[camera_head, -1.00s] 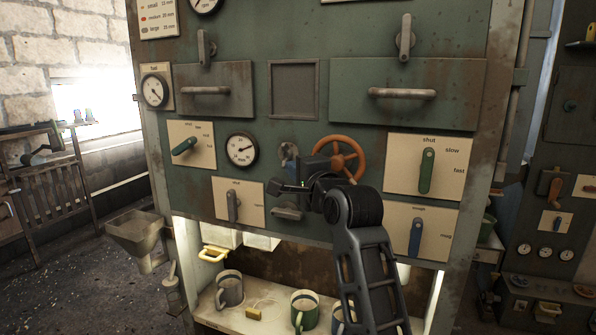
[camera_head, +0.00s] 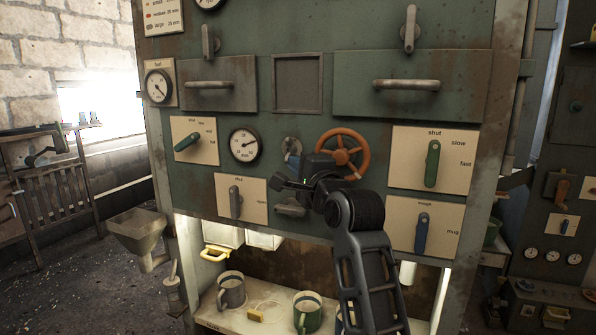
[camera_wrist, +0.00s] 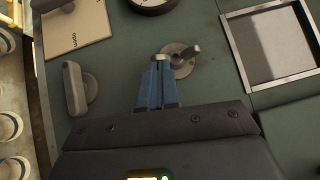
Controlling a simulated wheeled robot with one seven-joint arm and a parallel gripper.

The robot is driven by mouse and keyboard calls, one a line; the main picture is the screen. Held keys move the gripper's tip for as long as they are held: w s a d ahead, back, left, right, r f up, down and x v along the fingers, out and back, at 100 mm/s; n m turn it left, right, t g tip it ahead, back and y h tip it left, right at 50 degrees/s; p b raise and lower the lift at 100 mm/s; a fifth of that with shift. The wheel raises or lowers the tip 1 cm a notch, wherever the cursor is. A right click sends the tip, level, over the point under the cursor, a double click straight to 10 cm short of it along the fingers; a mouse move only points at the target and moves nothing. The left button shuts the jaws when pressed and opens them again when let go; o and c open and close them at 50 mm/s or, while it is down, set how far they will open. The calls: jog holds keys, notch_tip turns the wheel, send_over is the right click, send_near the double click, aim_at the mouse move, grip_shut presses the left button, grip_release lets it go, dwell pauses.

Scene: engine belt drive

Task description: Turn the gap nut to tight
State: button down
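A round grey metal disc with a short lever-like knob (camera_head: 291,145) sits on the green panel, right of a dial gauge; I take it for the gap nut, though no label is readable. It also shows in the wrist view (camera_wrist: 187,55), its knob pointing right. My gripper (camera_head: 292,163) is in front of the panel just below it.
A grey lever (camera_wrist: 75,88) is left of my fingers. An orange handwheel (camera_head: 343,153) is close on the right, partly behind my arm. The gauge (camera_head: 244,145) and a recessed square frame (camera_head: 297,84) are nearby. Mugs (camera_head: 307,312) stand on the shelf below.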

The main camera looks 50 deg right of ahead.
jog(key=shift+w+a+f+m+g+h+b, duration=0.25)
jog(key=shift+w+m+g+h+b, duration=0.85)
jog(key=shift+m+h+b, duration=2.75)
jog(key=shift+w+a+f+m+g+h+b, duration=0.3)
jog(key=shift+m+g+h+b, duration=1.55)
jog(key=shift+m+b, duration=3.7)
jog(key=shift+w+a+f+m+g+h+b, duration=0.2)
jog(key=shift+w+m+g+h+b, duration=0.95)
jog(key=shift+m+h+b, duration=3.4)
jog(key=y+b, duration=0.1)
jog(key=n+y+b, duration=0.1)
jog(key=y, duration=0.1)
jog(key=shift+s+a+r+g, duration=0.1)
jog(key=shift+r+g, duration=0.15)
jog(key=shift+g, duration=0.05)
